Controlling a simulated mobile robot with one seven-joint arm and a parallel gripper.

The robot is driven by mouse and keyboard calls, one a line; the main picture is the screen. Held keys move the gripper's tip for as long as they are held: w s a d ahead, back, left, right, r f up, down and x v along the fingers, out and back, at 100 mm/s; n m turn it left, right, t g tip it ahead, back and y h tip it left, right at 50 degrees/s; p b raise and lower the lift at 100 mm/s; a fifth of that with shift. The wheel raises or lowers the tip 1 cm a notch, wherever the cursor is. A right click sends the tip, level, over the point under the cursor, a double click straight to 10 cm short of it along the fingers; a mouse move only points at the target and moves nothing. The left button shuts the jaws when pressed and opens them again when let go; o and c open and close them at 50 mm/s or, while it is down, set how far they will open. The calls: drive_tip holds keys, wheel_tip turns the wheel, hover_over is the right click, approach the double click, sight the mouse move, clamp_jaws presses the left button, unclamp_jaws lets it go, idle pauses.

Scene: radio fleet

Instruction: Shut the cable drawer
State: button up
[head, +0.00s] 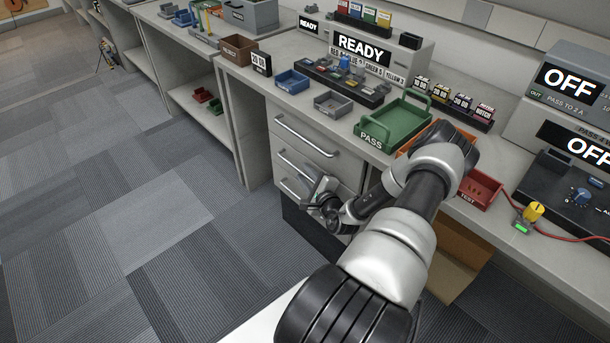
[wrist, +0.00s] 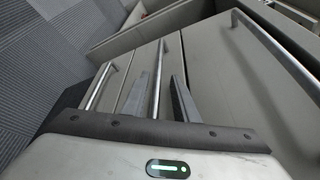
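The pale drawer unit (head: 327,121) stands under the bench, with three bar handles on its front. In the wrist view, I see the top handle (wrist: 272,48) at right, the middle handle (wrist: 158,75) at centre and the lower handle (wrist: 101,84) at left. My gripper (head: 316,184) is low in front of the unit; it also shows in the wrist view (wrist: 159,76). Its two dark fingers are apart, one on each side of the middle handle. I cannot tell whether they touch it. No label marks the cable drawer, and I cannot tell how far any drawer stands out.
The bench top above holds a green PASS tray (head: 398,122), a red TEST tray (head: 479,189), blue (head: 291,82) and grey (head: 333,103) bins. An open cardboard box (head: 461,258) is below, right of my arm. The carpet (head: 150,230) at left is clear.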

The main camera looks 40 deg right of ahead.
drive_tip(key=p+v, duration=0.3)
drive_tip(key=v, duration=1.4)
drive_tip(key=shift+s+p, duration=0.25)
drive_tip(key=shift+p, duration=0.15)
drive_tip(key=shift+w, duration=0.1)
